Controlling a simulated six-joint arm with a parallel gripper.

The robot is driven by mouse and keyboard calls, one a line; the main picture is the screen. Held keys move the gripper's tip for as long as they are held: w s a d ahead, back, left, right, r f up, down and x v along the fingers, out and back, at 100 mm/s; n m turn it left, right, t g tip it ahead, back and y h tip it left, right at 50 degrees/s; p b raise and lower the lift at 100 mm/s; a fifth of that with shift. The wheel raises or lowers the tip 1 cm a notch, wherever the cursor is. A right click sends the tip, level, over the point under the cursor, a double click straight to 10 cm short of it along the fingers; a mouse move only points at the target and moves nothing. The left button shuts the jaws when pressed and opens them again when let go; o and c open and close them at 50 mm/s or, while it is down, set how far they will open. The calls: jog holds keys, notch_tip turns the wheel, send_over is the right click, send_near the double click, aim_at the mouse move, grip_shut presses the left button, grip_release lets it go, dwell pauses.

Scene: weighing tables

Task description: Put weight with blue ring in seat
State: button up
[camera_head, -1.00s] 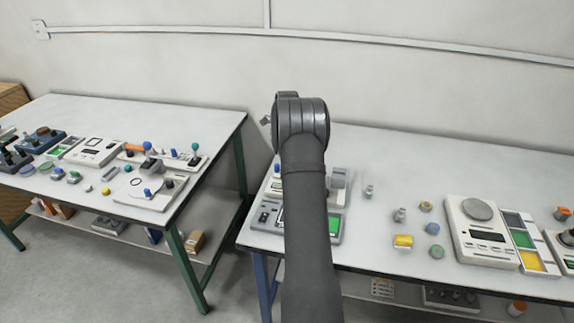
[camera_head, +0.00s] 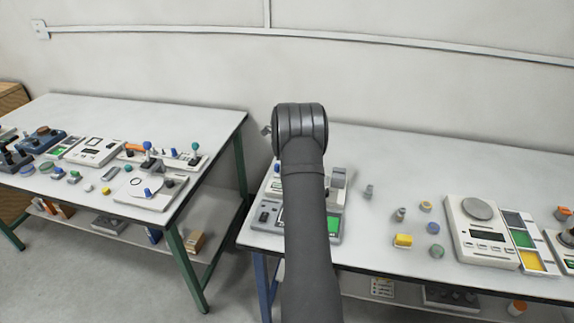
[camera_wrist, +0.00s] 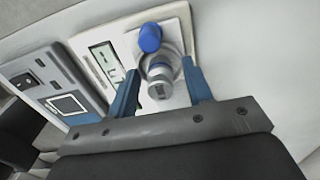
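In the wrist view, a grey metal weight (camera_wrist: 160,88) with what looks like a bluish band stands on a white device with a small display (camera_wrist: 106,62). My gripper (camera_wrist: 160,69) has its two blue fingers on either side of the weight, with gaps showing between the fingers and it. A blue knob (camera_wrist: 150,38) rises just beyond the weight. I cannot tell which part is the seat. In the head view my arm hides the gripper and the weight.
A grey box with a dark switch and a framed square (camera_wrist: 68,103) lies left of the white device. In the head view, a scale (camera_head: 482,236), a colored tray (camera_head: 522,240) and several small weights, one yellow (camera_head: 403,241), stand to the right. Another cluttered table (camera_head: 215,120) is at left.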

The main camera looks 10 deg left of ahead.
jog(key=shift+r, duration=0.15)
notch_tip(320, 180, up, 12)
dwell(0.3)
notch_tip(320, 180, down, 13)
jog(key=shift+r, duration=0.15)
notch_tip(320, 180, up, 3)
jog(key=shift+f, duration=0.1)
jog(key=shift+r, duration=0.65)
jog(key=shift+f, duration=0.1)
